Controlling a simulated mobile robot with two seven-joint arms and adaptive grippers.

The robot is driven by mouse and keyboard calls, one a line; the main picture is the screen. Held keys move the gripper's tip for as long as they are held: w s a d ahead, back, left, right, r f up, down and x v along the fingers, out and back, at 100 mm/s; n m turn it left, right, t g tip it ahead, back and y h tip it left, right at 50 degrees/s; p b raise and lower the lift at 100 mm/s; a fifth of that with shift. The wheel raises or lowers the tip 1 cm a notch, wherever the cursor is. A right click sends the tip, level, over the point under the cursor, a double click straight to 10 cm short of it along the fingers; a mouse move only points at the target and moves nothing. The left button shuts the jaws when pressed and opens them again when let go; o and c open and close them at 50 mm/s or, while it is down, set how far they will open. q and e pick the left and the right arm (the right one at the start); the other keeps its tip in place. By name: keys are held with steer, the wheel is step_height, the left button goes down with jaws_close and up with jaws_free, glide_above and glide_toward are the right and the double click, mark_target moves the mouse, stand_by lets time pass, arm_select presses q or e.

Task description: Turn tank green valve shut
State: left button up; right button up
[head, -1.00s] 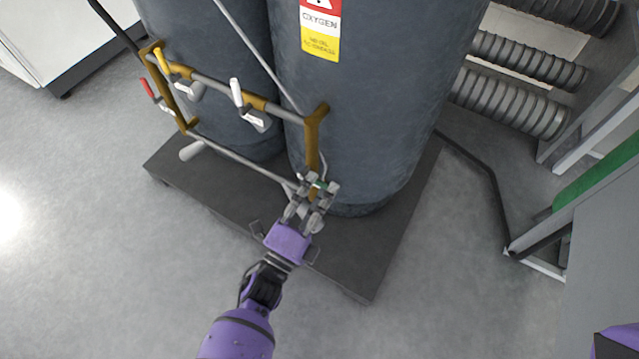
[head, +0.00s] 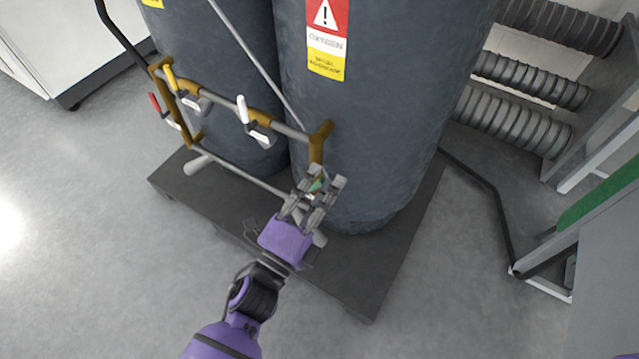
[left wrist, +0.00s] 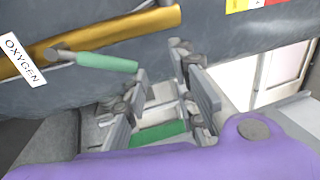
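The green valve handle (left wrist: 107,62) sticks out from a brass pipe (left wrist: 90,45) on the oxygen tank in the left wrist view. In the head view a small part of the green handle (head: 316,186) shows between the fingers of my left gripper (head: 327,176). My left gripper is open, with its two fingers apart, in the left wrist view (left wrist: 160,64). The handle's free end lies close to the left fingertip in that view; I cannot tell if they touch. My right gripper is not in view.
Two dark tanks (head: 390,90) stand on a black pallet (head: 365,285). The pipe rack to the left carries a white handle (head: 243,110), a yellow handle (head: 169,77) and a red handle (head: 154,103). A frame with a green panel (head: 605,200) stands at right. Floor is clear at left.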

arm_select(q)
steer(key=shift+s+a+r+n+p, duration=0.15)
steer(key=shift+n+p, duration=0.1)
steer(key=shift+n, duration=0.2)
steer(key=shift+s+a+n+p, duration=0.1)
steer(key=shift+a+n+p, duration=0.1)
steer(key=shift+n, duration=0.25)
jaws_close()
steer(key=s+a+n+g+p, duration=0.2)
steer(key=a+n+p, duration=1.1)
steer(key=n, duration=1.5)
steer(key=w+d+f+b, duration=0.2)
steer(key=w+d+b, duration=0.1)
steer(key=w+d, duration=0.3)
steer(key=shift+w+d+y+b, duration=0.2)
steer(key=shift+d+y+b, duration=0.15)
steer(key=shift+d, duration=0.45)
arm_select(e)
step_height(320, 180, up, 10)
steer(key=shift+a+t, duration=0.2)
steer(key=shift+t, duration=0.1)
